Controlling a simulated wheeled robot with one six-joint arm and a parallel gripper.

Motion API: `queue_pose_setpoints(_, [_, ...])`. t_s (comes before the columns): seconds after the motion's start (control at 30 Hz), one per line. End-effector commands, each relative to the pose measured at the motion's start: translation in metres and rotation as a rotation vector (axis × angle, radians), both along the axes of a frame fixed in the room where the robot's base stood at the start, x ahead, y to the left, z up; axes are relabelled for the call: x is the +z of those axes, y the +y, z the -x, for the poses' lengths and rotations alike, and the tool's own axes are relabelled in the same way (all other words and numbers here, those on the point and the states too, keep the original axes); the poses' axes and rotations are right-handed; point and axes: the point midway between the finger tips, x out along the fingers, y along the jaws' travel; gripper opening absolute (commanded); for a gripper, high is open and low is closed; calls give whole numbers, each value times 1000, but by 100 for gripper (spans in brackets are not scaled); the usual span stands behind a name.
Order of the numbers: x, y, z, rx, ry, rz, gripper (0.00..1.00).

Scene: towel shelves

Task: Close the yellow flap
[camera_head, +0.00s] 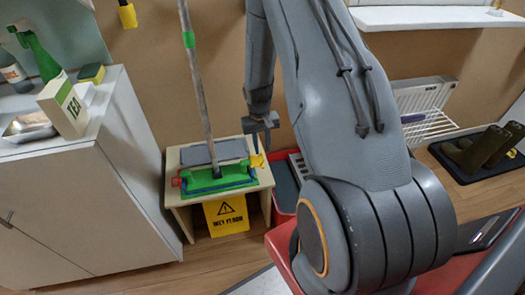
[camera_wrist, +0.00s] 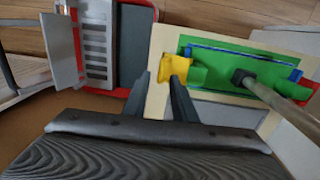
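The yellow flap (camera_head: 257,160) stands up at the right end of the green mop head (camera_head: 215,181), which lies on a small wooden stand. In the wrist view the yellow flap (camera_wrist: 172,70) is just beyond the tips of my gripper (camera_wrist: 161,85). The two dark fingers are apart with a gap between them, and nothing is held. In the head view my gripper (camera_head: 262,138) points down just above the yellow flap. I cannot tell whether a finger touches it.
The mop handle (camera_head: 198,80) rises from the mop head, left of my arm. A yellow wet-floor sign (camera_head: 227,215) hangs on the stand's front. A grey cabinet (camera_head: 70,205) stands to the left.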

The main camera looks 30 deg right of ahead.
Motion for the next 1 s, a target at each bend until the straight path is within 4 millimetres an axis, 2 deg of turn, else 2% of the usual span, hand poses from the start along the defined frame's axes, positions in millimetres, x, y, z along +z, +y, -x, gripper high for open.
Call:
queue_pose_setpoints(0.1, [-15, -1, 1, -1, 2, -1, 25])
queue_pose_setpoints(0.23, [-24, -1, 0, 0, 0, 0, 25])
queue_pose_setpoints(0.57, [-27, -1, 0, 0, -1, 0, 25])
queue_pose_setpoints(0.7, [-27, -1, 0, 0, 0, 0, 1])
queue_pose_setpoints(1.0, [-27, -1, 0, 0, -1, -5, 0])
